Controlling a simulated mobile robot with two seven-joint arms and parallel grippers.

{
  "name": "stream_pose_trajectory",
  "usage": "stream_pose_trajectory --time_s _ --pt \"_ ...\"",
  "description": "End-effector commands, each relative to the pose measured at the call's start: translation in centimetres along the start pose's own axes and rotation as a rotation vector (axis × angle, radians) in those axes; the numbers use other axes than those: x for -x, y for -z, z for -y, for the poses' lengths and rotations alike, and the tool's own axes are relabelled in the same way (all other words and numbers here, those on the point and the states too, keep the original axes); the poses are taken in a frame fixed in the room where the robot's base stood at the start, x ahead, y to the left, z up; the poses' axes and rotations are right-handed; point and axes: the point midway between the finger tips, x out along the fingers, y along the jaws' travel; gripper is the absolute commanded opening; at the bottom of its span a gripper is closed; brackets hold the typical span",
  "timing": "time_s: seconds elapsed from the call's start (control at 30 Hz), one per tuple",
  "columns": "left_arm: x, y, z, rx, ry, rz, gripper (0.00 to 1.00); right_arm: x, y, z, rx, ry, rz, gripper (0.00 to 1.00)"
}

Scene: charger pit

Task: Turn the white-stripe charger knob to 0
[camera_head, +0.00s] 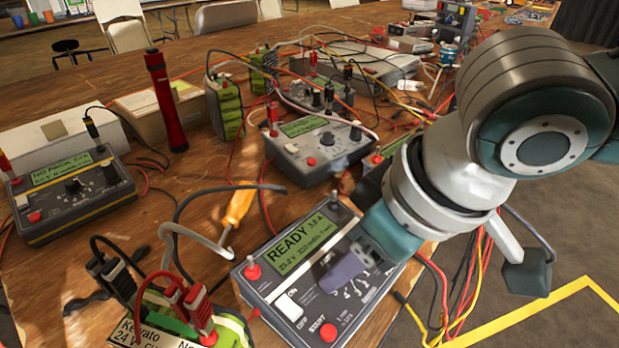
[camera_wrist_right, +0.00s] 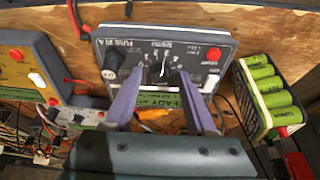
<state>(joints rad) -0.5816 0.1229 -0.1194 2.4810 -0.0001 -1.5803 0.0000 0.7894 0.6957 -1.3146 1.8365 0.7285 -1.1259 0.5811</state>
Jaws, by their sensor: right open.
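My right gripper (camera_head: 350,275) is over the charger's face and hides the knob in the head view. In the right wrist view, its two purple fingers (camera_wrist_right: 162,78) are apart, one on each side of the knob. Contact is unclear. My left gripper is not in view.
A yellow-striped charger (camera_head: 70,194) stands at left, a grey charger (camera_head: 318,150) behind. A green battery pack (camera_head: 180,325) with red and black plugs is in front. An orange-handled tool (camera_head: 239,207), red flashlight (camera_head: 166,100) and many loose cables crowd the table.

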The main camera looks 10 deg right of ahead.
Motion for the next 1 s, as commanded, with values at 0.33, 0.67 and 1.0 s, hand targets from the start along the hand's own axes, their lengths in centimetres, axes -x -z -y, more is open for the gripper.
stream_pose_trajectory --time_s 0.33,0.67,1.0 --pt "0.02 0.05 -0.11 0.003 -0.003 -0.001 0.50 0.04 0.01 0.01 0.000 0.000 0.000 0.39" --pt "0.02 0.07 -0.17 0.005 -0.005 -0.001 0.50 0.04 0.00 0.01 0.000 0.000 0.000 0.02" --pt "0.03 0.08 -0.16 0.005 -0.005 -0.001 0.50 0.05 -0.01 0.01 0.000 0.000 0.001 0.00"
